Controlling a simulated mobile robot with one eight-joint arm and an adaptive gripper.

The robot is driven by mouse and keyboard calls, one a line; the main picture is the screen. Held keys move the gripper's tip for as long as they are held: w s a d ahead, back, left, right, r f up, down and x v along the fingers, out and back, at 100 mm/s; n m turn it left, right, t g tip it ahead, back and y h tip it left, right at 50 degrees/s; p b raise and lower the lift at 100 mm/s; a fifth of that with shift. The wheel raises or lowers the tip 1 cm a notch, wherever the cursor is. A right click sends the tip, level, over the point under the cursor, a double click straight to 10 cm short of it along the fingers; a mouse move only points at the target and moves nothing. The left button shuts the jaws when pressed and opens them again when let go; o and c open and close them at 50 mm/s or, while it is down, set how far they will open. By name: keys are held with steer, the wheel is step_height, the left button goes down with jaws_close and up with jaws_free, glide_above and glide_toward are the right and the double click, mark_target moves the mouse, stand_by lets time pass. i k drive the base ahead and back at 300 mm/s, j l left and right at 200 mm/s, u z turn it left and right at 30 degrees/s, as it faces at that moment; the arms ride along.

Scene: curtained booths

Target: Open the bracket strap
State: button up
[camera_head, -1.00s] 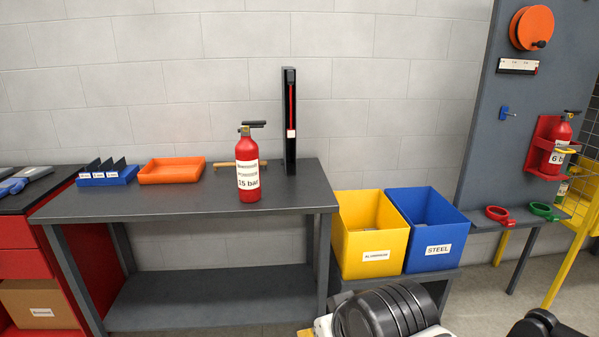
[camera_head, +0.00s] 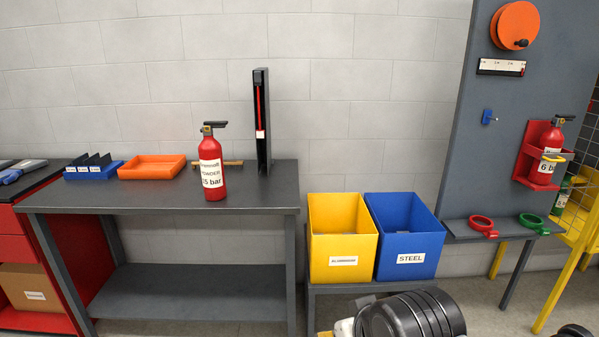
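The red bracket (camera_head: 526,166) is fixed to the grey panel at the right. It holds an upright red extinguisher (camera_head: 551,142) with a label reading about 6 bar. A yellow strap (camera_head: 556,157) crosses the front of this extinguisher and looks closed, though it is small in view. Black parts of my arm show at the bottom edge, well below and left of the bracket. No gripper fingers can be seen.
A grey workbench (camera_head: 150,200) carries another red extinguisher (camera_head: 212,165) and an orange tray (camera_head: 150,168). Yellow (camera_head: 340,250) and blue (camera_head: 408,240) bins stand beside it. Red (camera_head: 482,224) and green (camera_head: 531,221) rings lie on the panel's shelf. A yellow-framed mesh cage (camera_head: 575,245) borders the right.

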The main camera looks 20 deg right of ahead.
mark_target(552, 157)
steer(key=k+l, duration=0.1)
steer(key=l, duration=0.45)
steer(key=k+l, duration=0.1)
steer(key=l, duration=0.4)
steer(key=k+l, duration=0.1)
steer(key=l, duration=0.45)
steer(key=k+l, duration=0.1)
steer(key=l, duration=0.4)
steer(key=k+l, duration=0.1)
steer(key=l, duration=0.45)
steer(key=k+l, duration=0.1)
steer(key=l, duration=0.4)
steer(key=k+l, duration=0.1)
steer(key=l, duration=1.6)
steer(key=k+l, duration=0.15)
steer(key=l, duration=0.7)
